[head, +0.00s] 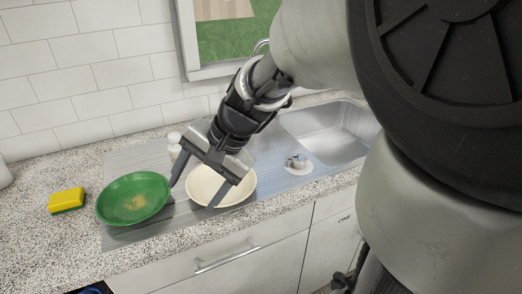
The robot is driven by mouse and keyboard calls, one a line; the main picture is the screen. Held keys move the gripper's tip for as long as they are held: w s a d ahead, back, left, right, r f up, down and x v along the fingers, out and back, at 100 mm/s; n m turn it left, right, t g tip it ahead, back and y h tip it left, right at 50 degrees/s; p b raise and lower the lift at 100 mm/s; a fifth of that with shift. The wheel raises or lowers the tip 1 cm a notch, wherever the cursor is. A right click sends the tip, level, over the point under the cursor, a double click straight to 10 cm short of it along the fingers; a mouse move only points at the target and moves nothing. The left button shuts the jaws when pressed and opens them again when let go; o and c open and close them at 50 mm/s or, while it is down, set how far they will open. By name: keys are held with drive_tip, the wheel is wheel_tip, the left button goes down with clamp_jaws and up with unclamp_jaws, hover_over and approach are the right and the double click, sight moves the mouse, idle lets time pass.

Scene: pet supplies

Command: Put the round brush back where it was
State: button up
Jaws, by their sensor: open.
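My gripper (195,193) is open, its two fingers spread and pointing down over the left part of a cream bowl (240,190). Nothing shows between the fingers. I see nothing that I can clearly name as the round brush. A small grey and white object (297,161) is on a round white base beside the sink basin; it is too small to tell what it is. My gripper is to the left of it and apart from it. My gripper and arm hide part of the bowl and the counter behind.
A green dish (134,198) with a brownish patch inside is left of the bowl. A yellow sponge (67,200) lies farther left on the speckled counter (40,245). White containers (174,146) stand behind my gripper. The metal sink (330,130) is at right, below a window.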

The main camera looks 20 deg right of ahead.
drive_tip(key=s+d+r+n+t+h, duration=0.1)
drive_tip(key=s+d+r+n+h, duration=0.1)
drive_tip(key=s+d+n, duration=0.1)
drive_tip(key=s+d+r+n+t+h, duration=0.1)
drive_tip(key=s+d+r+n+h, duration=0.2)
drive_tip(key=s, duration=0.5)
drive_tip(key=shift+s+d+r+n, duration=0.25)
drive_tip(key=shift+d+n, duration=0.55)
drive_tip(key=shift+n, duration=0.6)
